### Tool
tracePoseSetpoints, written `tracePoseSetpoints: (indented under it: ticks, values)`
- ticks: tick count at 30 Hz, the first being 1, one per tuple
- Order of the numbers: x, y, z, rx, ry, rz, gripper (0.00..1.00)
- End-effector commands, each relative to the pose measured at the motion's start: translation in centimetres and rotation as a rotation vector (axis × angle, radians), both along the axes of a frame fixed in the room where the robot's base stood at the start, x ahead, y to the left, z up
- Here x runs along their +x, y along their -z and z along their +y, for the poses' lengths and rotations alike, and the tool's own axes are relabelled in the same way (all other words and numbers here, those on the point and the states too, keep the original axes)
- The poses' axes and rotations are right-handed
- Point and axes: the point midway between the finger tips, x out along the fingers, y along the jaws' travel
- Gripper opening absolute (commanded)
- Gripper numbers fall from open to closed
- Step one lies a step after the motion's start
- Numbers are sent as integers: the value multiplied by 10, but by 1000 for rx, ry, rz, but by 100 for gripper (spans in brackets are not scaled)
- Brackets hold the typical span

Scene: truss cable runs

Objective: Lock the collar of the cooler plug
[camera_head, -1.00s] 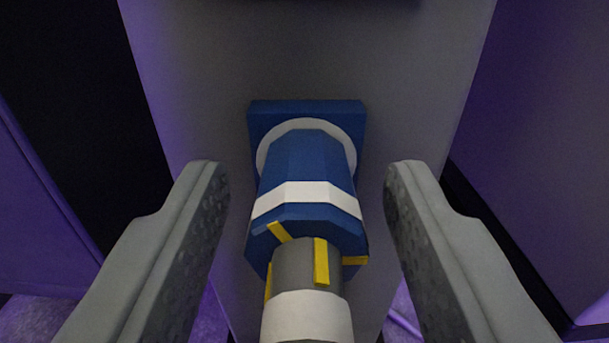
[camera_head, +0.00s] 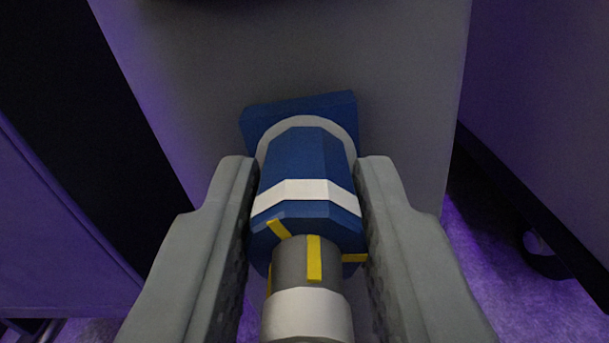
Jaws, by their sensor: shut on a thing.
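The cooler plug (camera_head: 308,155) is a blue faceted body with a white band (camera_head: 307,193) around it. It sits in a blue square socket plate (camera_head: 337,104) with a pale ring, on a grey panel. Yellow marks (camera_head: 314,259) show on its near end, around a dark grey neck and a white cable part (camera_head: 306,314). My gripper (camera_head: 306,185) is shut on the blue collar of the plug, one finger on each side. The fingers hide the collar's sides.
The grey panel (camera_head: 200,70) fills the space behind the plug. A dark gap (camera_head: 110,110) lies to its left. A purple-lit panel (camera_head: 545,110) stands to the right, with a dark edge and a purple floor (camera_head: 500,270) below.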

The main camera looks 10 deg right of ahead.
Motion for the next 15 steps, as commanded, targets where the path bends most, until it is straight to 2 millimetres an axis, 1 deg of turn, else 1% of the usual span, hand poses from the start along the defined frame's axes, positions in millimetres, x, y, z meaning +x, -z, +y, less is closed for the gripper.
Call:
tracePoseSetpoints:
  ticks: [3,12,15]
  values:
    - [1,-1,0,57,0,-18,3]
    - [2,-1,0,71,0,-22,3]
    - [2,-1,-1,111,0,-34,3]
